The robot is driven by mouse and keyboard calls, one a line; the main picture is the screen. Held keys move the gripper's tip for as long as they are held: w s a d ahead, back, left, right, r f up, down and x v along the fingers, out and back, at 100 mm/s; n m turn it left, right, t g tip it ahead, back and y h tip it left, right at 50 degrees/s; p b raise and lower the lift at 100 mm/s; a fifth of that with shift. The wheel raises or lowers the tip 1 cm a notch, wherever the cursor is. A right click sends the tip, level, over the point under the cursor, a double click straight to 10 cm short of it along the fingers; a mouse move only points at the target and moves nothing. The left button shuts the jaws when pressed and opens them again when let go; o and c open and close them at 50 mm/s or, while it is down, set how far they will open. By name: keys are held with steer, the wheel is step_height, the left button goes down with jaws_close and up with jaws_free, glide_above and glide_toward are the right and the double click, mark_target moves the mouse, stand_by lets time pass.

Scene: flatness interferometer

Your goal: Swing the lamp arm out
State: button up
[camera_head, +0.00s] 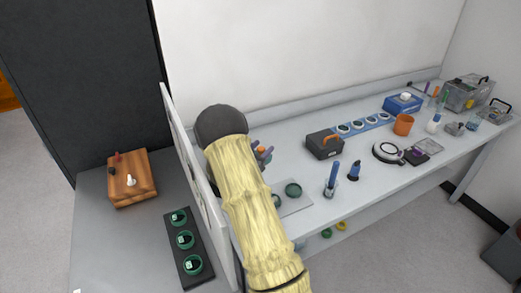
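No part is clearly recognisable as the lamp arm. I cannot tell whether either belongs to the lamp. My own arm, in a yellowish cover with a dark rounded joint, rises through the middle of the view and hides part of the bench and the upright panel. My gripper is not visible, so its opening and its place relative to the lamp do not show.
A thin upright white panel (190,160) divides the benches. Left of it are a wooden box (132,178) with knobs and a black tray (189,268) of green-rimmed rings. The right bench holds an orange cup (403,124), a blue strip (378,121) and bottles.

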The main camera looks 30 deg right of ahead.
steer(key=shift+r, duration=0.1)
step_height(320, 180, up, 10)
steer(key=shift+f+b, duration=0.1)
steer(key=shift+b, duration=0.6)
